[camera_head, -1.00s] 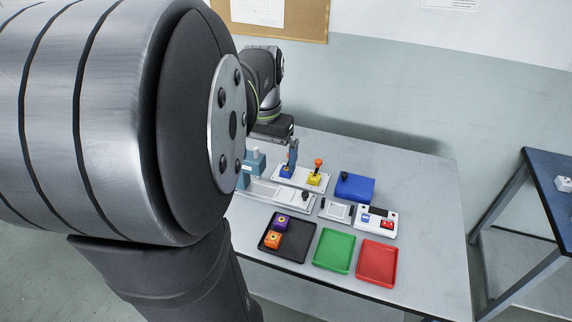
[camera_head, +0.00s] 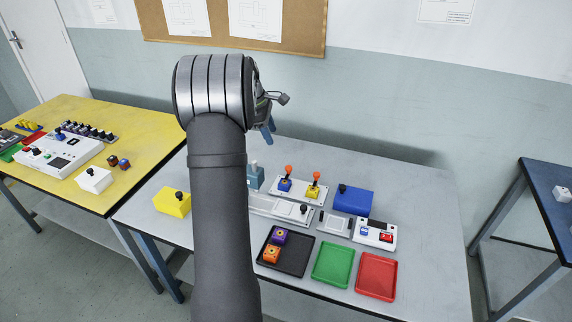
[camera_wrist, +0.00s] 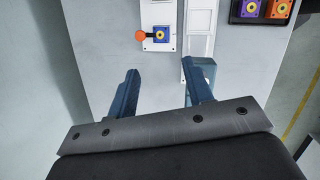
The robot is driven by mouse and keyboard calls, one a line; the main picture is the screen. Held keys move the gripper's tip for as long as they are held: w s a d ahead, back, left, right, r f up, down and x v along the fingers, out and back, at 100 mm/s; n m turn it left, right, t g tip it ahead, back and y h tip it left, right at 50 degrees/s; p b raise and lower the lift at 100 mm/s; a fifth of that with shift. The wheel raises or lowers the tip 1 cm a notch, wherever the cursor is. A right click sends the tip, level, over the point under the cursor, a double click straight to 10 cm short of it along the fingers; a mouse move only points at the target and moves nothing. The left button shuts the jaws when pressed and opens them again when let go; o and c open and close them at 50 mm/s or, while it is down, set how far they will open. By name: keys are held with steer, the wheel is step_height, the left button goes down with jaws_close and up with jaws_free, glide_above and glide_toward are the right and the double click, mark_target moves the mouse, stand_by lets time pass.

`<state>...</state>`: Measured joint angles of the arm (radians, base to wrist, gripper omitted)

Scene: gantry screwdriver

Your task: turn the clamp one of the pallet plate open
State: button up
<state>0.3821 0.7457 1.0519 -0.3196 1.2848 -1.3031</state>
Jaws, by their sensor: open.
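The pallet plate (camera_head: 300,190) is a white plate on the grey table. It carries a blue block (camera_head: 285,185) and a yellow block (camera_head: 312,191), each with an orange-knobbed clamp. The clamp by the blue block (camera_head: 289,169) and the clamp by the yellow block (camera_head: 316,175) both stand up. The wrist view shows the plate (camera_wrist: 158,10), the blue block (camera_wrist: 161,34) and its clamp's orange knob (camera_wrist: 141,36) to the left. My gripper (camera_wrist: 160,68) is open and empty, raised above and apart from the plate; in the head view one blue finger (camera_head: 268,131) shows.
A black tray (camera_head: 292,266) holds purple and orange blocks. Green (camera_head: 333,264) and red (camera_head: 376,275) trays are empty. A blue box (camera_head: 353,200), a white button box (camera_head: 375,232) and a yellow box (camera_head: 172,202) with a black knob stand nearby. A grey fixture (camera_head: 270,206) lies before the plate.

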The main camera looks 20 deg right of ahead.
steer(key=w+d+f+n, duration=0.1)
steer(key=w+f+n, duration=0.2)
steer(key=w+n, duration=0.2)
glide_toward(288, 167)
steer(key=shift+h, duration=0.4)
steer(key=x, duration=0.8)
steer(key=shift+a+f, duration=0.1)
steer(key=shift+a, duration=0.2)
steer(key=shift+c, duration=0.2)
steer(key=c, duration=1)
